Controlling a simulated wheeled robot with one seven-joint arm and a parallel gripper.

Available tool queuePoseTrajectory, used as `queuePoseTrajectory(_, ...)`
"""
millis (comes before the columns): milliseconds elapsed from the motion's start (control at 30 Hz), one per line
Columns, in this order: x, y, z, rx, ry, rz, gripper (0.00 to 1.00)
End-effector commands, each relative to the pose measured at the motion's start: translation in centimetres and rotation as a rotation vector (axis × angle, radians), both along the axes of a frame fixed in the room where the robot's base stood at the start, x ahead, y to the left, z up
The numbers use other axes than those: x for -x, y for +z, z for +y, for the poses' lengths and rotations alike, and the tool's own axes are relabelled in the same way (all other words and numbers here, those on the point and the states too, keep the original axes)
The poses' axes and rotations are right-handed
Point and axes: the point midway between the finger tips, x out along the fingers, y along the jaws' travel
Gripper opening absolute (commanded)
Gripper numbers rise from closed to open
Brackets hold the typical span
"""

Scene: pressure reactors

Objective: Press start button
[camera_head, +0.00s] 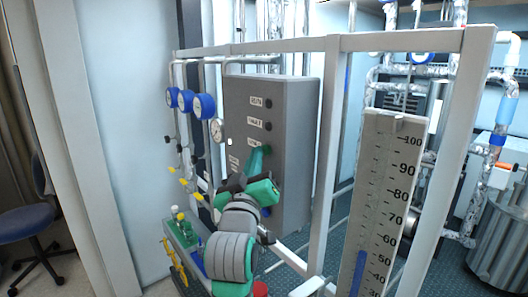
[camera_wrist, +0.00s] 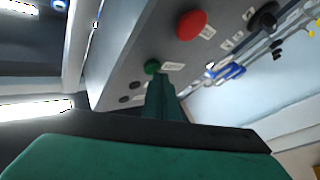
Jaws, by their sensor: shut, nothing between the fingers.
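The grey control box (camera_head: 300,150) stands upright inside a metal frame. A green button (camera_head: 268,150) sits on its front, below two dark buttons, with a small label beside it. In the wrist view the green button (camera_wrist: 152,67) shows just beyond my fingertips, with its label (camera_wrist: 173,66) too blurred to read. My gripper (camera_head: 261,152) is shut and empty, its green fingers pointing at the green button. In the wrist view the fingers of my gripper (camera_wrist: 160,84) end very close to the button; I cannot tell whether they touch it.
Two dark buttons (camera_head: 267,102) sit above. Blue gauges (camera_head: 186,101) and yellow valves (camera_head: 183,182) are left of the box. A frame post (camera_head: 325,150) and a scale board (camera_head: 380,200) stand right.

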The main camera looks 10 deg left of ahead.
Motion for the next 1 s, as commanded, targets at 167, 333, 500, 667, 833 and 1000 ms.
queuePoseTrajectory(167, -0.2, 0.0, -0.2, 0.0, -0.001, 0.0, 0.0)
queuePoseTrajectory(333, -0.3, 0.0, -0.2, 0.0, -0.001, 0.0, 0.0)
queuePoseTrajectory(500, -0.3, 0.0, -0.2, 0.0, -0.001, 0.0, 0.0)
queuePoseTrajectory(667, -0.1, 0.0, -0.1, 0.0, 0.0, 0.001, 0.0)
queuePoseTrajectory(833, 0.4, -0.1, 0.4, 0.0, 0.0, 0.001, 0.0)
queuePoseTrajectory(1000, 1.0, -0.1, 0.8, 0.0, 0.0, 0.001, 0.0)
